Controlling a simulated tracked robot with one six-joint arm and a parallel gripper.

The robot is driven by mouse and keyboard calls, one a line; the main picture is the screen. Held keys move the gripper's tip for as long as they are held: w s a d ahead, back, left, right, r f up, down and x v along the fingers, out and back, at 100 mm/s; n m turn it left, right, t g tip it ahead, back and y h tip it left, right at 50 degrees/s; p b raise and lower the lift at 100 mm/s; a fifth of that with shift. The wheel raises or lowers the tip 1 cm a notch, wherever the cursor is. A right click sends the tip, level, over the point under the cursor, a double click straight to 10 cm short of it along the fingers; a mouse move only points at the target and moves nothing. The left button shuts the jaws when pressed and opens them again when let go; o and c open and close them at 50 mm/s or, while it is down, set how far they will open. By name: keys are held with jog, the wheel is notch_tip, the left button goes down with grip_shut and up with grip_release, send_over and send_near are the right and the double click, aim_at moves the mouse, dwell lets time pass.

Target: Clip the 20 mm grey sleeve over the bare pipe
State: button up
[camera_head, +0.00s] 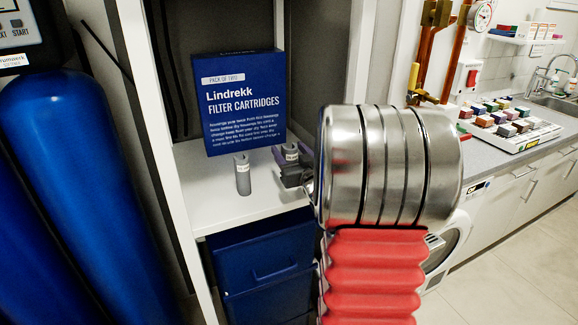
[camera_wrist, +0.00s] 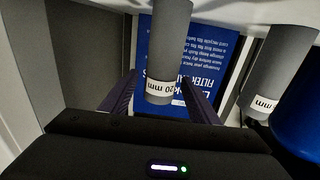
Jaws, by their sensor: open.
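In the head view this sleeve (camera_head: 291,154) stands on the white shelf, partly hidden by my gripper (camera_head: 289,172). A second grey sleeve (camera_head: 242,174) stands to its left; in the wrist view it is at the right (camera_wrist: 278,70), its size number unclear. Copper pipes (camera_head: 456,52) run up the wall at the back right; I cannot tell which is bare.
A blue filter cartridge box (camera_head: 238,103) stands behind the sleeves on the white shelf (camera_head: 215,206). Blue drawers (camera_head: 262,265) are below. Blue vessels (camera_head: 75,180) stand at the left. A counter (camera_head: 545,130) with a tray of coloured blocks (camera_head: 505,125) is at the right.

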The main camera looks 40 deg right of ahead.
jog(key=c, duration=1.1)
notch_tip(320, 180, up, 10)
dwell(0.4)
jog(key=shift+s, duration=0.15)
dwell(0.5)
